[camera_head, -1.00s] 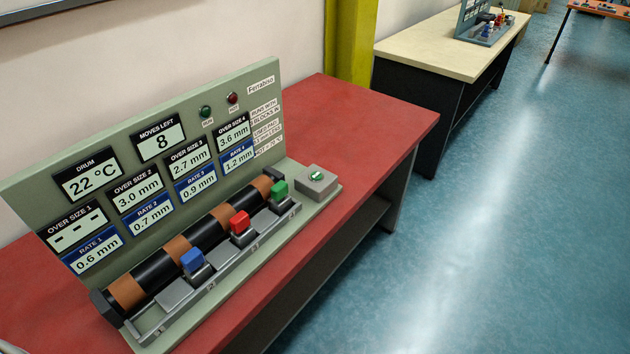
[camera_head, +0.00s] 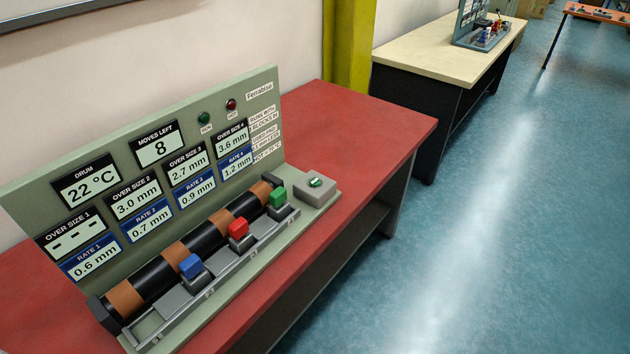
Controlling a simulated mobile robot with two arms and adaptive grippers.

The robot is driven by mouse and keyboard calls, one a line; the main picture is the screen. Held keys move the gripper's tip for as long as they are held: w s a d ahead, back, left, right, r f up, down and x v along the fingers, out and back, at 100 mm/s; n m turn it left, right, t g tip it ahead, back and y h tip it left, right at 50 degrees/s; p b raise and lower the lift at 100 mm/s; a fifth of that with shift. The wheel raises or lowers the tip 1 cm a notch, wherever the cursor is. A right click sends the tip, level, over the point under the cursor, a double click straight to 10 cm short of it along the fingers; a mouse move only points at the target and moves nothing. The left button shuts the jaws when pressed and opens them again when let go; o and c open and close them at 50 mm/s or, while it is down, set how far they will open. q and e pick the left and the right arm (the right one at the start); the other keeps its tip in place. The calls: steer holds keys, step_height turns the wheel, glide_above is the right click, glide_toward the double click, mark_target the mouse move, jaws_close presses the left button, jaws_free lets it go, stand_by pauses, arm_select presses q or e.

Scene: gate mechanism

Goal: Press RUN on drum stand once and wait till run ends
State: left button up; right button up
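The drum stand (camera_head: 215,105) stands on a red table, with a green back panel and a black and copper banded drum (camera_head: 185,252) in front of it. A grey box with a green-topped button (camera_head: 315,183) sits at the stand's right end; its label is too small to read. The drum display (camera_head: 87,184) reads 22 °C and the moves left display (camera_head: 158,147) reads 8. A dark green RUN lamp (camera_head: 204,118) and a dark red HOT lamp (camera_head: 231,105) sit at the panel's top. Neither gripper is in view.
Blue (camera_head: 191,266), red (camera_head: 238,229) and green (camera_head: 278,196) blocks sit along the drum's front rail. The red table (camera_head: 355,125) is bare right of the stand. A cream-topped table (camera_head: 430,52) with another device stands behind. The blue floor (camera_head: 480,220) at right is clear.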

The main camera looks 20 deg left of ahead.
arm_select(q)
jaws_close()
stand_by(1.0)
